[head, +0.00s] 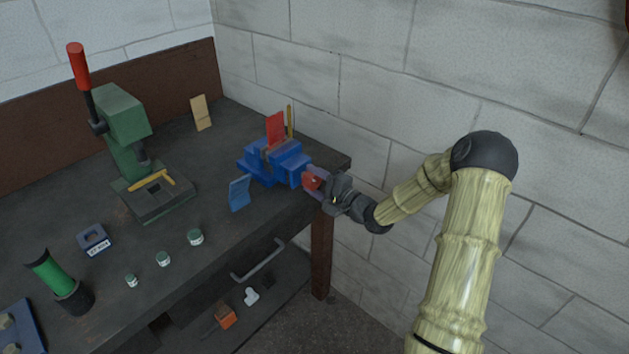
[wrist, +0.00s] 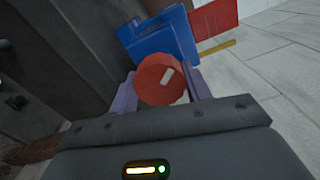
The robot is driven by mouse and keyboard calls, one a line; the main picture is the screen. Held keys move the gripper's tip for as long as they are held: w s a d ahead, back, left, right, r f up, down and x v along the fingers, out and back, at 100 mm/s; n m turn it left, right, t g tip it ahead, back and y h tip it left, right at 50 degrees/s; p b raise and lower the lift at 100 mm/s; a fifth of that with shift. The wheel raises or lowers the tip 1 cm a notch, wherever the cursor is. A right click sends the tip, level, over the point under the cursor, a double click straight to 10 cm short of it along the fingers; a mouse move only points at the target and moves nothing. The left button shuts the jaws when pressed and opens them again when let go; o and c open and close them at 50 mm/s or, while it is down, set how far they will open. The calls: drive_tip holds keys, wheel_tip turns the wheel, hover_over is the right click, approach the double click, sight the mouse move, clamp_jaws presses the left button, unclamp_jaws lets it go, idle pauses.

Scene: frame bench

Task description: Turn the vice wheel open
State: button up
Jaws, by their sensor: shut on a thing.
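The blue vice (head: 274,162) sits at the right end of the dark bench, with a red plate (head: 275,129) standing upright at its jaws. Its red wheel (head: 311,181) is on the side facing my gripper. In the wrist view the wheel (wrist: 160,79) is a round red knob with a pale mark, between my two purple fingers. My gripper (head: 318,182) is shut on the wheel, one finger on either side. The vice (wrist: 160,45) shows just beyond it. The gap between the vice jaws is partly hidden.
A green press (head: 125,130) with a red-tipped lever stands at the left back. A blue plate (head: 239,193) leans in front of the vice. Several small jars (head: 195,237) stand along the front. The bench edge and a drawer handle (head: 258,262) lie below. A block wall rises behind.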

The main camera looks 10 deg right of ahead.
drive_tip(key=n, duration=0.3)
drive_tip(key=shift+f+n+b, duration=0.15)
drive_tip(key=shift+n+b, duration=0.2)
drive_tip(key=shift+n, duration=0.05)
drive_tip(key=n+b, duration=0.1)
drive_tip(key=n, duration=0.2)
drive_tip(key=shift+n, duration=0.3)
drive_tip(key=n+b, duration=0.4)
drive_tip(key=n, duration=0.2)
drive_tip(key=shift+f, duration=0.1)
drive_tip(key=n+b, duration=0.3)
drive_tip(key=n, duration=0.2)
drive_tip(key=shift+s, duration=0.1)
drive_tip(key=n+b, duration=0.4)
drive_tip(key=shift+n+b, duration=0.3)
drive_tip(key=shift+b, duration=0.1)
drive_tip(key=shift+r+n, duration=0.3)
